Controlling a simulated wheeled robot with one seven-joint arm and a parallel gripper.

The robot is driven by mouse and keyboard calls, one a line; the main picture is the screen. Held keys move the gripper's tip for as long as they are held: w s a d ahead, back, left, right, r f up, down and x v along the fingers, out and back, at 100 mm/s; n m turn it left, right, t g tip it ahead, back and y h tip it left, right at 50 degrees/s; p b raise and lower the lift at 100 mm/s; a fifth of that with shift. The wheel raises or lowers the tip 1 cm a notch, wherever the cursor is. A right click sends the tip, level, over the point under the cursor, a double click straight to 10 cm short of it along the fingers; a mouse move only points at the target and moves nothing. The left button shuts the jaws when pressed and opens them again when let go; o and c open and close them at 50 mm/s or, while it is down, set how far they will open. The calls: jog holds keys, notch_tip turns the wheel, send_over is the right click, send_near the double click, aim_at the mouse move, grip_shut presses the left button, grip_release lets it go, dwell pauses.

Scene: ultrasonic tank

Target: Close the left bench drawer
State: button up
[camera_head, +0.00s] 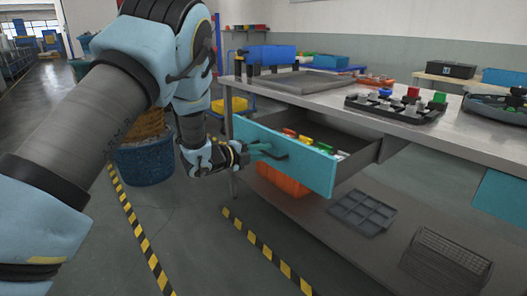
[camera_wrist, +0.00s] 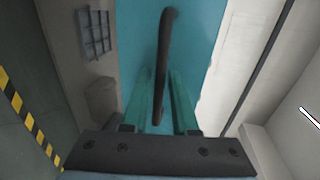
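The left bench drawer (camera_head: 303,161) is pulled out from under the bench top, with its light blue front facing me. Several coloured parts lie inside it. My gripper (camera_head: 262,150) is at the drawer's dark bar handle (camera_head: 274,152). In the wrist view the handle (camera_wrist: 166,50) runs between the two teal fingers (camera_wrist: 166,95), against the blue drawer front (camera_wrist: 200,35). I cannot tell whether the fingers press on the handle or only straddle it.
The bench top (camera_head: 330,110) carries a grey tray (camera_head: 305,83) and a rack of parts (camera_head: 395,108). An orange bin (camera_head: 283,181) and a grey divided tray (camera_head: 362,212) are on the lower shelf. A blue tub (camera_head: 145,162) stands left. Striped floor lines (camera_head: 265,250) run in front.

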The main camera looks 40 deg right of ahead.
jog(key=shift+d, duration=0.2)
jog(key=shift+c, duration=0.2)
grip_shut()
jog(key=shift+f, duration=0.1)
dwell(1.1)
